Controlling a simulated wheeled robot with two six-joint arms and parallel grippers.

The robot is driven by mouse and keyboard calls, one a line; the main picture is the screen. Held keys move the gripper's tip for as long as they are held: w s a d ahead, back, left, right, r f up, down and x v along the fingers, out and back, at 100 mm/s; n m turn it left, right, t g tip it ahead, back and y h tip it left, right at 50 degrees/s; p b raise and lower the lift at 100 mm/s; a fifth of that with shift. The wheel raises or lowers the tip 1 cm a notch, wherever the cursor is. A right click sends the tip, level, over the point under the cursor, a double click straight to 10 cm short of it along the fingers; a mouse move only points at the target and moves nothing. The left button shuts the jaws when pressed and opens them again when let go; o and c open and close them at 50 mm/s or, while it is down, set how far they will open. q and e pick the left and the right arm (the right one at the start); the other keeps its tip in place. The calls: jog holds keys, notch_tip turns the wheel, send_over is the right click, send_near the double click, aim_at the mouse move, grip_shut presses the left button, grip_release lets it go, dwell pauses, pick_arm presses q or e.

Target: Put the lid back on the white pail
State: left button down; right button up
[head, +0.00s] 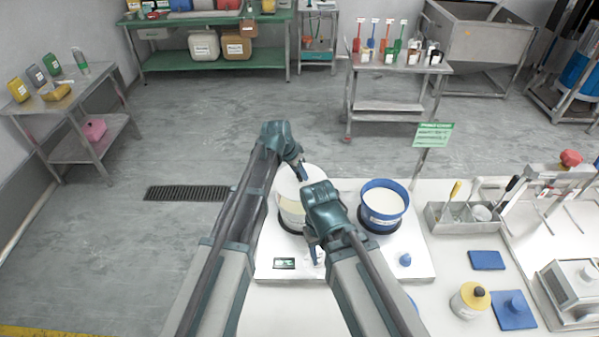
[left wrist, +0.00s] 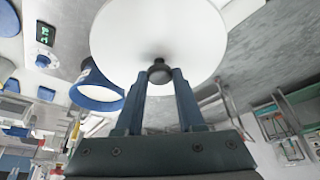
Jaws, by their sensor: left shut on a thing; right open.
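The white pail (head: 291,217) stands on the left part of a white scale platform, partly hidden by my arms. The round white lid (head: 314,174) is held over or just behind the pail's top; whether it touches the rim I cannot tell. My left gripper (head: 303,174) is shut on the lid's dark knob (left wrist: 159,71), and the lid's white disc (left wrist: 158,30) fills the upper middle of the left wrist view. My right gripper (head: 316,257) is open and empty, in front of the white pail above the platform.
A blue pail (head: 384,222) with pale contents stands right of the white pail. The scale display (head: 284,263) is at the platform's front left. A metal tool caddy (head: 448,220), blue pads (head: 486,260) and a yellow-topped jar (head: 470,300) lie to the right.

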aim_at(299, 182)
pick_arm(q)
jog(key=shift+f+b, duration=2.6)
jog(key=shift+f, duration=0.2)
jog(key=shift+f, duration=0.15)
jog(key=shift+c, duration=2.2)
grip_release()
jog(key=o, duration=0.4)
jog(key=shift+o, duration=0.2)
